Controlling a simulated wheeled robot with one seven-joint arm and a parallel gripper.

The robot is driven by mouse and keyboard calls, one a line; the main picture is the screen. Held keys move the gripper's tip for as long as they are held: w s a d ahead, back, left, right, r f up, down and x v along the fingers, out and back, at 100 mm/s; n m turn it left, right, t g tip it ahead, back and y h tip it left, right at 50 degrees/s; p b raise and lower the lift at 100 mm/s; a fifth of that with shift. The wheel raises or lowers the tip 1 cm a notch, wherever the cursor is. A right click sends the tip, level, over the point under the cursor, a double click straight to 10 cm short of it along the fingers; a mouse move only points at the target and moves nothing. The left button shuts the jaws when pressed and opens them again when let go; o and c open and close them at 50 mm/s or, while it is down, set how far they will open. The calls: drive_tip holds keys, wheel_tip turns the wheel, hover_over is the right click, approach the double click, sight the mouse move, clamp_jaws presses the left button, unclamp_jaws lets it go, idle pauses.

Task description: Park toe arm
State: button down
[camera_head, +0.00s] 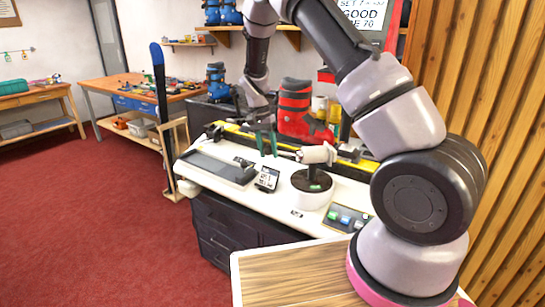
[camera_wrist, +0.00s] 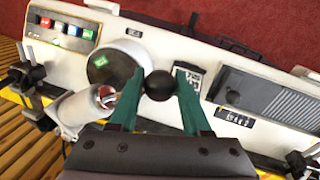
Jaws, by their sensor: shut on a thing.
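My gripper (camera_head: 267,143) reaches down over the white bench. In the wrist view its two green fingers (camera_wrist: 159,90) are closed on either side of a black ball knob (camera_wrist: 159,84). A white cylindrical unit (camera_head: 316,154) stands above a round white base with a dark top (camera_head: 311,182). A short arm appears to run from this unit left toward my fingers; its join to the knob is partly hidden by a finger. The white unit also shows in the wrist view (camera_wrist: 75,112), left of the fingers.
The bench (camera_head: 272,205) carries a small display (camera_head: 267,179), a dark flat plate (camera_head: 220,166) and a panel of coloured buttons (camera_head: 347,218). A red ski boot (camera_head: 298,112) stands behind. A wooden table (camera_head: 290,275) is in front.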

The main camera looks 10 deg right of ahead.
drive_tip(key=w+d+m+g+y, duration=0.1)
drive_tip(key=w+d+m, duration=0.4)
drive_tip(key=w+m, duration=0.3)
drive_tip(key=w, duration=0.3)
drive_tip(key=shift+w+d+m, duration=0.2)
drive_tip(key=shift+w+m, duration=0.05)
drive_tip(key=shift+m, duration=0.15)
drive_tip(key=shift+d+r, duration=0.1)
drive_tip(key=shift+d, duration=0.05)
drive_tip(key=shift+c, duration=1.9)
unclamp_jaws()
drive_tip(key=v, duration=1)
drive_tip(key=shift+r, duration=0.35)
